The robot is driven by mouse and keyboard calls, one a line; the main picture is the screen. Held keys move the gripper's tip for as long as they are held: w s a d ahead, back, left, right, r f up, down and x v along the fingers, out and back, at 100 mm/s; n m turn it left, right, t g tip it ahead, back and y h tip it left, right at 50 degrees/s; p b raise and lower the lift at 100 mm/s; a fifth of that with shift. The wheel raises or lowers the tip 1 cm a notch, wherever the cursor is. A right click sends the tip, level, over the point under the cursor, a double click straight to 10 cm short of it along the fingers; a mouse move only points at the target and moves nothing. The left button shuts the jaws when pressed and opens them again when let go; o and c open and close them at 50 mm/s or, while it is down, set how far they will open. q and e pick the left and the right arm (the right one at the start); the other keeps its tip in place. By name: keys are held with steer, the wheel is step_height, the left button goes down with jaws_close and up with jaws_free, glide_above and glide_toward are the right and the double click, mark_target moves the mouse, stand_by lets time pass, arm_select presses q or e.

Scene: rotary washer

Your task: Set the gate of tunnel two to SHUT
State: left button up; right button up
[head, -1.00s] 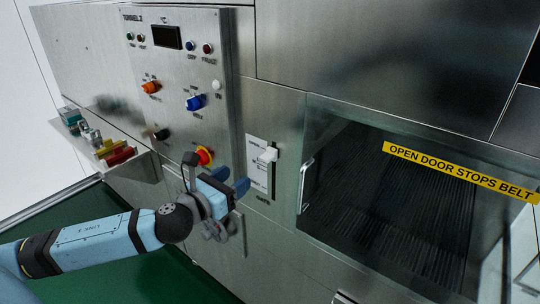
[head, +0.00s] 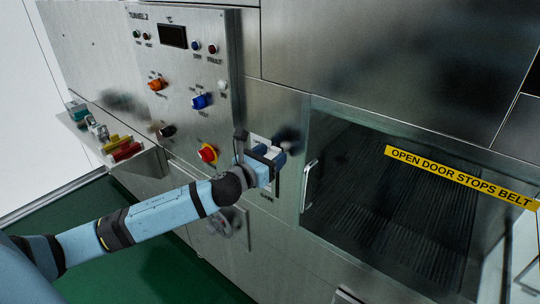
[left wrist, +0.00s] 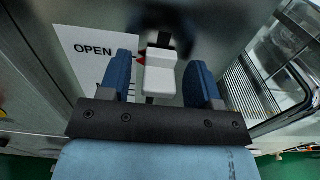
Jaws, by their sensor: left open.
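The gate control is a white lever handle (left wrist: 160,78) on a pale plate (left wrist: 92,48), to the right of the panel marked TUNNEL 2 (head: 180,60). In the left wrist view the plate reads OPEN near its top, and the handle sits close to that word, on a dark vertical slot. My left gripper (left wrist: 162,85) is open, with one blue finger on each side of the handle; I cannot tell whether they touch it. In the head view the left gripper (head: 275,158) covers most of the plate and handle. My right gripper is not in view.
The panel carries an orange knob (head: 156,85), a blue knob (head: 200,101) and a red-and-yellow button (head: 208,153). A glass door (head: 400,225) with a vertical handle (head: 309,186) is right of the gripper. A shelf with small items (head: 123,151) is at left.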

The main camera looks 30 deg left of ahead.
mark_target(277, 190)
arm_select(q)
jaws_close()
step_height(277, 190, down, 14)
steer(key=b, duration=0.8)
steer(key=shift+f+b, duration=0.3)
steer(key=shift+s+f, duration=0.1)
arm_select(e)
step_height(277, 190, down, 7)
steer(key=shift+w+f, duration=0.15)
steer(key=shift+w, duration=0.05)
arm_select(q)
jaws_free()
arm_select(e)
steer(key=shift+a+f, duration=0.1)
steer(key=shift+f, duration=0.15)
arm_select(q)
steer(key=s+a+b, duration=0.1)
steer(key=s, duration=1.2)
steer(key=shift+s, duration=0.35)
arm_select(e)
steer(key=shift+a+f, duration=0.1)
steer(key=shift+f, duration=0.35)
